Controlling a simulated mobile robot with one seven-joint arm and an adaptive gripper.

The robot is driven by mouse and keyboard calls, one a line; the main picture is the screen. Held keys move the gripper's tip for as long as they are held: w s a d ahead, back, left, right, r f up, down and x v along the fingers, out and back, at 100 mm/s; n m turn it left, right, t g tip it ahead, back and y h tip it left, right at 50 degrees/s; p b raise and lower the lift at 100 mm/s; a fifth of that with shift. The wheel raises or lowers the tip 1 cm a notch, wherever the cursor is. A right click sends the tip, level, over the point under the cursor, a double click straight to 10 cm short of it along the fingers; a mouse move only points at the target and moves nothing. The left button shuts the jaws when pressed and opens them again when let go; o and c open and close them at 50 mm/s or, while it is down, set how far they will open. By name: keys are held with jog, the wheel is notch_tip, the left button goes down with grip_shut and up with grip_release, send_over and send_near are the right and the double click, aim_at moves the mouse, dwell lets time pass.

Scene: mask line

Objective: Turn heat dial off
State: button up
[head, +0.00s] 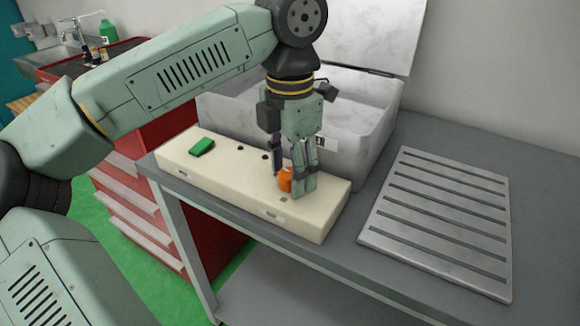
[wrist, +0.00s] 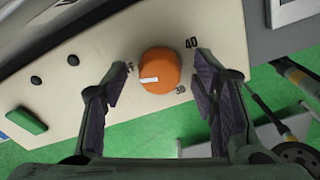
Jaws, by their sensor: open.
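The heat dial is an orange round knob (wrist: 160,70) on a cream control panel (wrist: 90,62). Its white pointer mark points left in the wrist view, and the numbers 40 and 30 are printed to its right and below it. In the head view the orange dial (head: 285,180) is partly hidden by my gripper (head: 292,178). In the wrist view my gripper (wrist: 160,88) is open, with one finger on each side of the dial. A gap shows between the dial and each finger. The left finger covers part of another printed label.
A green switch (head: 202,146) and two small black buttons sit on the panel, left of the dial. A grey open-lidded tub (head: 365,135) stands right behind the panel. A slotted metal plate (head: 440,215) lies on the bench at right. A red drawer cabinet (head: 125,200) stands at left.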

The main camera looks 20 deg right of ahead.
aim_at(290, 173)
jog(key=shift+r, duration=0.1)
notch_tip(290, 173, up, 12)
dwell(0.5)
dwell(0.4)
